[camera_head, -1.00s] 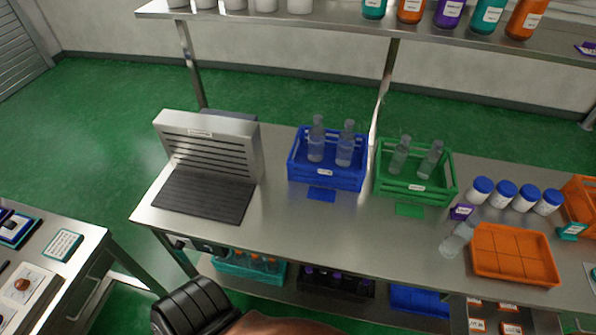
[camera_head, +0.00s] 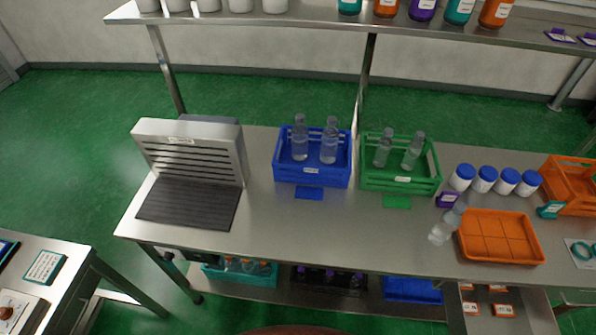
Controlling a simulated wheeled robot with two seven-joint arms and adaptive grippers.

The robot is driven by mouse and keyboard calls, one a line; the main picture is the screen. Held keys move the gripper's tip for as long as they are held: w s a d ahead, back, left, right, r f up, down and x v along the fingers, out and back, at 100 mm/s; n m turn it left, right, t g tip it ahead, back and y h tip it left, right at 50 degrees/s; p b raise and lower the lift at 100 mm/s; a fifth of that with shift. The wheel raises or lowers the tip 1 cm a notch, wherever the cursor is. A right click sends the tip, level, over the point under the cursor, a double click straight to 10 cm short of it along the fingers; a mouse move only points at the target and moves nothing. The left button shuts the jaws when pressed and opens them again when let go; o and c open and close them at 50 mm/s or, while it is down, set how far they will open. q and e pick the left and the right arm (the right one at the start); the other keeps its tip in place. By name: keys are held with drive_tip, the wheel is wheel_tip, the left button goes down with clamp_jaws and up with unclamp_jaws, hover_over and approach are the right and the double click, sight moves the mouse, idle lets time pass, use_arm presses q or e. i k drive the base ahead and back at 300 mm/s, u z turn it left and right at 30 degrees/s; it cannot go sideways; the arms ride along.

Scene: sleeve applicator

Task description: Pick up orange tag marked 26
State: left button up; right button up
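Several small orange tags with white labels lie in an open drawer under the right end of the bench. One is front left (camera_head: 470,308), one is front right (camera_head: 503,310), and others lie behind them at left (camera_head: 466,287) and right (camera_head: 498,288). Their print is too small to read, so I cannot tell which is marked 26. Neither of my grippers is in view.
A side table (camera_head: 75,262) stands left.

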sight(471, 307)
drive_tip(key=z, duration=1.85)
